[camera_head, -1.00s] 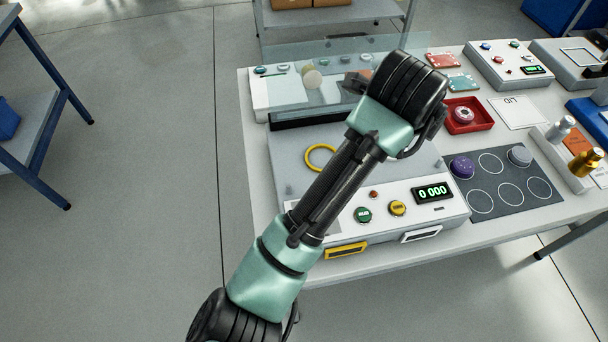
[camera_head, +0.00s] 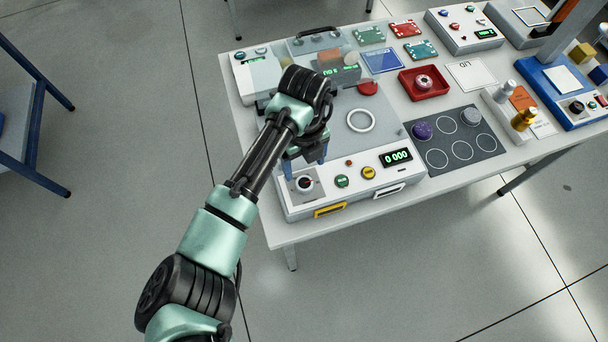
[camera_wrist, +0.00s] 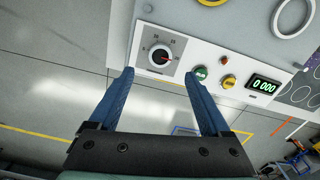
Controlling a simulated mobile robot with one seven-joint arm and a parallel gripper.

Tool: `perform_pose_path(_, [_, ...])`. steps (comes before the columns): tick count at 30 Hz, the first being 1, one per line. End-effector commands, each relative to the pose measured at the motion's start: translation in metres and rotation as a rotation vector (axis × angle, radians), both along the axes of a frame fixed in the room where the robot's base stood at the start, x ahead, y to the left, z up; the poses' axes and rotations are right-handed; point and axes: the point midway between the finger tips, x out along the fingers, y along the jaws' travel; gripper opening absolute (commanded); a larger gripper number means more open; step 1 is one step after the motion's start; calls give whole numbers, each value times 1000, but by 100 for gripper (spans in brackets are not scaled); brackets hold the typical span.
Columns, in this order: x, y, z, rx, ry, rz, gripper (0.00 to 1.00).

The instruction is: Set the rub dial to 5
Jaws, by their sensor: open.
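The rub dial is a dark knob (camera_wrist: 160,55) with a red pointer mark on a grey scale plate, at the left end of a white machine's front panel. In the wrist view the red mark points right; the scale numbers are too small to read surely. The dial also shows in the head view (camera_head: 304,184), just below my gripper. My gripper (camera_wrist: 158,80) is open and empty, its two blue fingers on either side of the dial in the picture and apart from it. In the head view my gripper (camera_head: 306,160) is partly hidden by my wrist.
Beside the dial are a green button (camera_wrist: 200,73), a yellow button (camera_wrist: 228,82), a small red button (camera_wrist: 224,61) and a display (camera_wrist: 263,86) reading 0 000. A white ring (camera_head: 361,120) lies on the machine top. Yellow (camera_head: 330,210) and white (camera_head: 388,191) frames sit along its front.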

Motion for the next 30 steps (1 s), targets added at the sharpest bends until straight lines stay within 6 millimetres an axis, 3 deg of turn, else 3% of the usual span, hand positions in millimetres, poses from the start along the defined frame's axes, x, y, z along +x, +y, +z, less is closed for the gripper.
perform_pose_path(6, [-1, 0, -46, 2, 3, 0, 82])
perform_pose_path(12, [0, -1, -72, 1, 0, -1, 82])
perform_pose_path(26, [0, -1, -83, 0, -2, 0, 82])
perform_pose_path(30, [0, -1, -83, 0, -2, 0, 58])
